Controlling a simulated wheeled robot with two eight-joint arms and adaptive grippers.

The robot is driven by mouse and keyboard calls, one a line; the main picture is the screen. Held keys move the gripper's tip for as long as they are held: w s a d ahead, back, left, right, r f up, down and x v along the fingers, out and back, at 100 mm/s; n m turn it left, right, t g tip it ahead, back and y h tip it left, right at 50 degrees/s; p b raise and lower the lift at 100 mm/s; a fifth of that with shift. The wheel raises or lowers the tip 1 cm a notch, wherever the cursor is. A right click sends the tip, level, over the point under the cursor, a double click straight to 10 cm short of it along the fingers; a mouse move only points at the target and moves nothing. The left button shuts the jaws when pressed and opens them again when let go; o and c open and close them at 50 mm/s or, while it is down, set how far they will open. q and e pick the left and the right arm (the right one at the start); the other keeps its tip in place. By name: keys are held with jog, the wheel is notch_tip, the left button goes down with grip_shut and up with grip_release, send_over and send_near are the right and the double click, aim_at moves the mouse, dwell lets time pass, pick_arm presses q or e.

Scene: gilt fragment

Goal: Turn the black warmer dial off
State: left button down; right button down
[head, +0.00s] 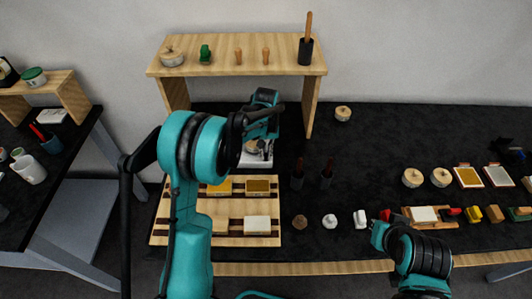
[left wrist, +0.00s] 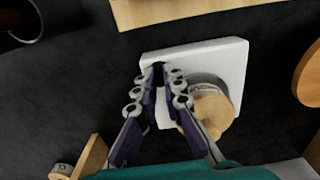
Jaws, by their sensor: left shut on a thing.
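The white warmer (left wrist: 215,52) lies under my left gripper in the left wrist view, and part of it shows in the head view (head: 250,162) behind my left arm. A jar with a wooden lid (left wrist: 212,108) stands on it. My left gripper (left wrist: 160,80) points at the warmer's edge beside the jar. Its fingers are close together on a small dark piece, seemingly the black dial (left wrist: 158,66), which is mostly hidden between the fingertips. The dial's setting cannot be read. My right gripper (head: 378,228) is low at the right, near a white block on a wooden board; its fingers are unclear.
A wooden shelf (head: 230,68) with several tools and a jar stands over the warmer. A striped wooden board (head: 160,228) with several blocks lies in front. Dark-handled tools (head: 297,176) stand to the right. The black tabletop (head: 375,150) at back right is mostly clear.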

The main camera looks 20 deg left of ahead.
aim_at(266, 155)
pick_arm(q)
jog(key=c, duration=1.6)
grip_release()
jog(key=shift+c, duration=0.2)
jog(key=shift+r, duration=0.1)
notch_tip(266, 155, up, 12)
